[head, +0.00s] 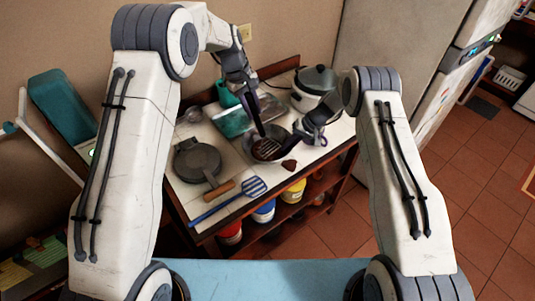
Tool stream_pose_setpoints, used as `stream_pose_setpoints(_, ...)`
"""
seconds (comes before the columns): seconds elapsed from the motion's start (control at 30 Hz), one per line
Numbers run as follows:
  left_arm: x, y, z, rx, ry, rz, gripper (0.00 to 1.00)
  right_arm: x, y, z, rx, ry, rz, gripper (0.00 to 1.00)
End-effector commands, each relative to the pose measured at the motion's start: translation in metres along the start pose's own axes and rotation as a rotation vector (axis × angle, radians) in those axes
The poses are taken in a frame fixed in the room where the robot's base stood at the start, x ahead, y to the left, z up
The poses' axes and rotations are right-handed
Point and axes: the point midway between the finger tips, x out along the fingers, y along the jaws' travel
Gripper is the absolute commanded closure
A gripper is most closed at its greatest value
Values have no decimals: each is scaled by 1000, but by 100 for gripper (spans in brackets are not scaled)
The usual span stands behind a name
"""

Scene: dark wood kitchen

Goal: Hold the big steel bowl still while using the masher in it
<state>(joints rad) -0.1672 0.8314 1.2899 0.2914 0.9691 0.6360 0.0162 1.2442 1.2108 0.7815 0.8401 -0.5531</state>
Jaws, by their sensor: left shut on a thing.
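The big steel bowl (252,138) stands near the middle of the table, with something dark brown inside. The masher (268,149) appears in the bowl, with its slotted head low inside. My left gripper (258,128) is above the bowl, pointing down, and is shut on the masher; its handle is mostly hidden by the dark fingers. My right gripper (298,133) is at the bowl's right rim. Its fingertips are small and dark here, so I cannot tell whether they grip the rim.
A grey lidded pan (198,160) and a blue slotted spatula (230,201) lie left and in front of the bowl.

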Motion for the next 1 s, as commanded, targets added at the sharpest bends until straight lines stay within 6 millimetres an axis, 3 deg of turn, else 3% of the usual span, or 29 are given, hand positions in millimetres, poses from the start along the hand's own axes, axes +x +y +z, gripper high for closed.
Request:
stream_pose_setpoints(0.57, 10, -2, -1, 0, -1, -1, 100, 0, -1, 0, -1, 0, -1, 100)
stream_pose_setpoints(1.0, -18, 4, 2, 1, 1, 1, 100, 0, 0, 0, 0, 1, -1, 100)
